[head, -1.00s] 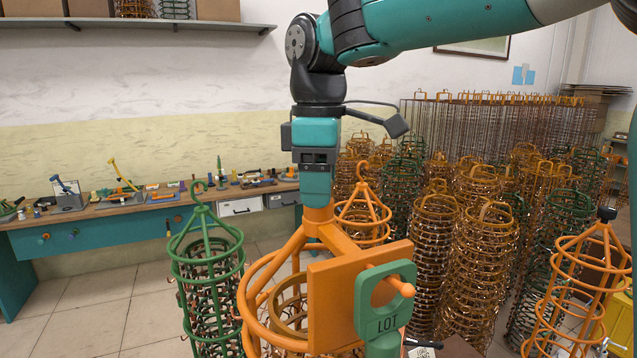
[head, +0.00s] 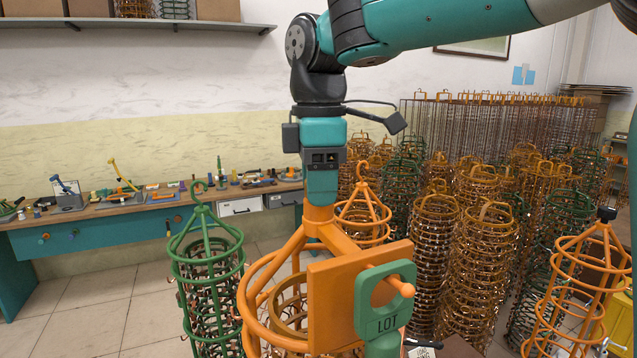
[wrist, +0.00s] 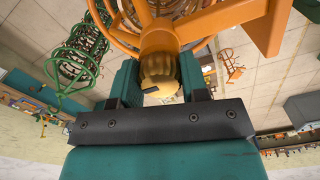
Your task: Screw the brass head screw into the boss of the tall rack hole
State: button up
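The tall orange rack (head: 262,290) stands in front, with a flat orange plate (head: 333,300) on its near side. Its legs meet at an orange boss (head: 319,214) at the top. My gripper (wrist: 158,78) points down onto this boss. The wrist view shows the round brass screw head (wrist: 157,70) with a dark slot, between the two teal fingers. Both fingers appear to press on its sides. The screw's shank and the hole are hidden beneath the head. In the head view my gripper (head: 320,203) hides the screw.
A green LOT tag (head: 385,300) hangs on the orange peg of the plate. A green rack (head: 207,262) stands close at left, orange racks (head: 437,262) at right. A workbench (head: 110,205) with tools runs along the back wall. Tile floor (head: 100,290) is free at left.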

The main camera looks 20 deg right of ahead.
jog(key=shift+m, duration=0.9)
jog(key=shift+m, duration=0.8)
jog(key=shift+m, duration=0.9)
jog(key=shift+m, duration=0.6)
jog(key=shift+m, duration=0.3)
